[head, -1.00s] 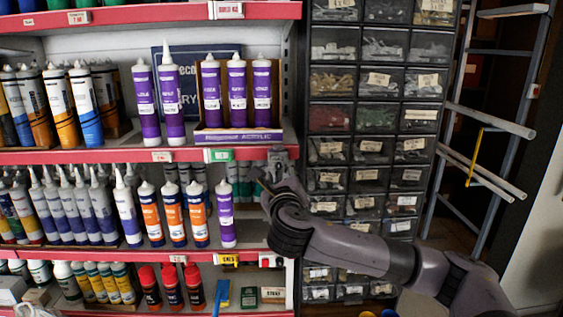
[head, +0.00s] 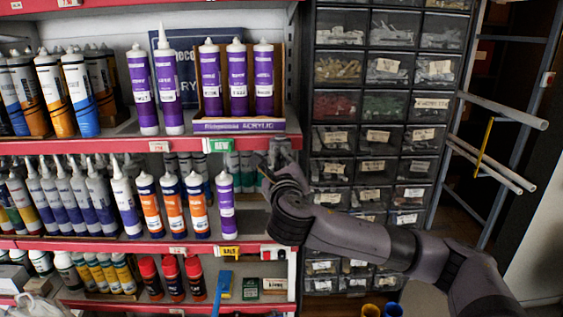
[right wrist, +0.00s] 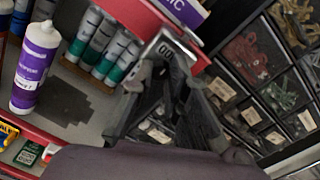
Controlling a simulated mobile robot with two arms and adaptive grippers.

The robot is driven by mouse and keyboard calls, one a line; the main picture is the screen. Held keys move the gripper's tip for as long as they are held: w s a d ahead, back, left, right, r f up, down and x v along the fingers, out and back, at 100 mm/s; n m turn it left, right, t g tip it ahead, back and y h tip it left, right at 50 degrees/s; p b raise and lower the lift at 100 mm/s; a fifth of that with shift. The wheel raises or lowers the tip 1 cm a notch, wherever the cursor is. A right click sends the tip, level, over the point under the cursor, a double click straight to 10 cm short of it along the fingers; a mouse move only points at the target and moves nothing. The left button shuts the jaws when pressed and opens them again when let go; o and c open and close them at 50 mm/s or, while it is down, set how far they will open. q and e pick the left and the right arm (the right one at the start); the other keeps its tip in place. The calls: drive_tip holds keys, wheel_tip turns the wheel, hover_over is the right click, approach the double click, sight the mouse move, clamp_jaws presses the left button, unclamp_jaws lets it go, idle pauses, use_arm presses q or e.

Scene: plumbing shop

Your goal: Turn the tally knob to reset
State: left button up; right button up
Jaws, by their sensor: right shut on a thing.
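The tally counter (right wrist: 166,47) is a small grey box at the right end of the red shelf edge. Its display reads zeros, as far as I can see in the right wrist view. In the head view the counter (head: 281,146) shows small, just above my right gripper (head: 271,163). My right gripper (right wrist: 166,82) is shut at the counter's side, and its dark fingers hide the knob between them. My left gripper is not in view.
A purple and white cartridge (head: 225,206) stands left of my right gripper, on the shelf below. A purple acrylic box (head: 239,125) with several cartridges sits above. Parts drawers (head: 376,136) stand close on the right.

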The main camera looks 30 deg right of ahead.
clamp_jaws()
drive_tip(key=m, duration=0.5)
drive_tip(key=shift+b, duration=0.3)
drive_tip(key=m, duration=0.3)
drive_tip(key=shift+m+b, duration=0.4)
drive_tip(key=m+b, duration=0.1)
drive_tip(key=m, duration=0.3)
drive_tip(key=shift+f, duration=0.1)
drive_tip(key=m+b, duration=0.1)
drive_tip(key=m, duration=0.4)
drive_tip(key=shift+h, duration=0.4)
drive_tip(key=shift+a+m, duration=0.1)
drive_tip(key=shift+m, duration=0.2)
drive_tip(key=shift+w, duration=0.1)
